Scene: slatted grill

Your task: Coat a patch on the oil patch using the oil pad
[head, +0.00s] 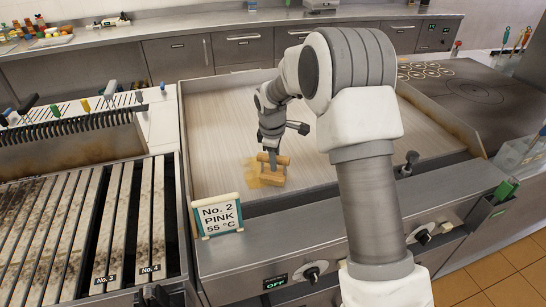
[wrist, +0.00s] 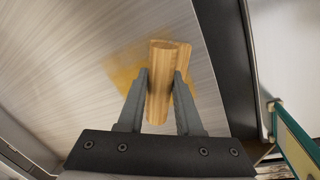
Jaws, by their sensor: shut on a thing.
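The oil pad is a yellowish block (head: 270,180) with a round wooden handle (head: 280,160) on top; the handle also fills the middle of the wrist view (wrist: 161,55). My gripper (head: 271,153) is shut on the handle, one finger on each side in the wrist view (wrist: 161,76). The pad is low over the pale griddle plate (head: 225,120), near its front edge; I cannot tell whether it touches. A yellow oil patch (head: 252,166) shows on the plate beside and behind the pad, and left of the handle in the wrist view (wrist: 124,62). The pad hides part of it.
A sign reading "No. 2 PINK 55 °C" (head: 217,215) stands at the griddle's front left, close to the pad. A slatted grill (head: 75,220) lies left. A dark hotplate (head: 465,93) with rings is at the right. The plate's back left is clear.

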